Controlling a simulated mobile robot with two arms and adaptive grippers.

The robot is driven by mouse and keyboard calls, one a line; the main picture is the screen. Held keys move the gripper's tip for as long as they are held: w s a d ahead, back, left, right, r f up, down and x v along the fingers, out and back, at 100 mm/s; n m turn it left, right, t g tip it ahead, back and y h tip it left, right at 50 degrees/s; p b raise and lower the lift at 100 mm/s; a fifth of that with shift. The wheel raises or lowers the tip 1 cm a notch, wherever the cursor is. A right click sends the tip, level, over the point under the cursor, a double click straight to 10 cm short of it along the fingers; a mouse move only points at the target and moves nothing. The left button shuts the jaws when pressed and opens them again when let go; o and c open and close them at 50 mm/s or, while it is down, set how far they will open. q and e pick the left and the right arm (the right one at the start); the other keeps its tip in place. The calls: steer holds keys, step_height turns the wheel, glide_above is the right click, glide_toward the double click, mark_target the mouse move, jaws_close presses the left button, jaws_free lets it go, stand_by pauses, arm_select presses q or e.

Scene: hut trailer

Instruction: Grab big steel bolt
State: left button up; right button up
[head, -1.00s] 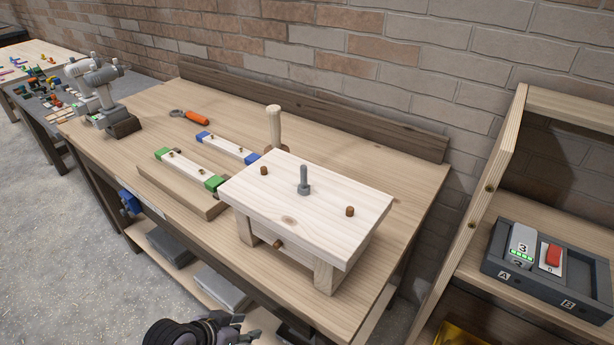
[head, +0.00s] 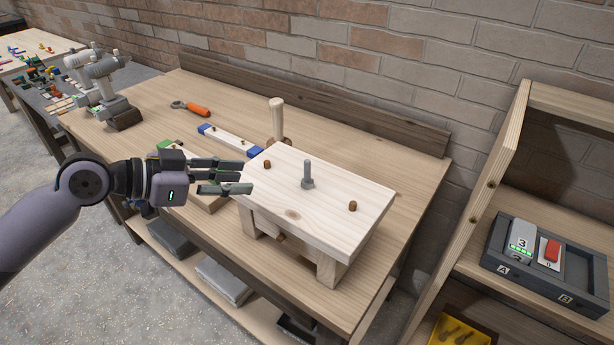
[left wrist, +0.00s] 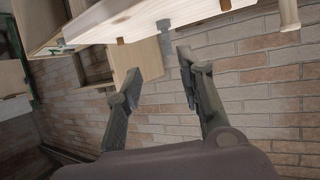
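The big steel bolt (head: 308,175) is grey and stands upright on the pale wooden stand (head: 290,215), between two brown pegs. My left gripper (head: 244,176) comes in from the left, level and open, its fingertips at the stand's left edge. It is empty and apart from the bolt. In the left wrist view the open fingers (left wrist: 160,64) frame a gap, and a grey piece that looks like the bolt (left wrist: 164,28) shows just beyond them by the wooden top. My right gripper is not in view.
A thick wooden peg (head: 277,120) stands behind the stand. A wood strip with blue ends (head: 228,139) and an orange-handled tool (head: 194,108) lie on the workbench (head: 385,185). Drills (head: 105,85) stand at the far left. A shelf with a grey tray (head: 505,270) is at right.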

arm_select(q)
steer(key=r, duration=0.1)
steer(key=p, duration=0.4)
glide_toward(307, 181)
steer(key=w+d, duration=0.2)
steer(key=d, duration=0.1)
steer(key=shift+w+d+r, duration=0.1)
steer(key=shift+w+r, duration=0.05)
steer(key=shift+r, duration=0.2)
steer(key=shift+w+d+f+p, duration=0.25)
steer(key=shift+d+f+p, duration=0.05)
steer(key=shift+d+p, duration=0.1)
steer(key=shift+w+d, duration=0.15)
steer(key=shift+d, duration=0.1)
steer(key=p+x, duration=0.2)
steer(key=x, duration=0.2)
steer(key=shift+w+d+f+p, duration=0.15)
steer(key=shift+p, duration=0.2)
steer(key=shift+f, duration=0.15)
steer(key=shift+c, duration=0.6)
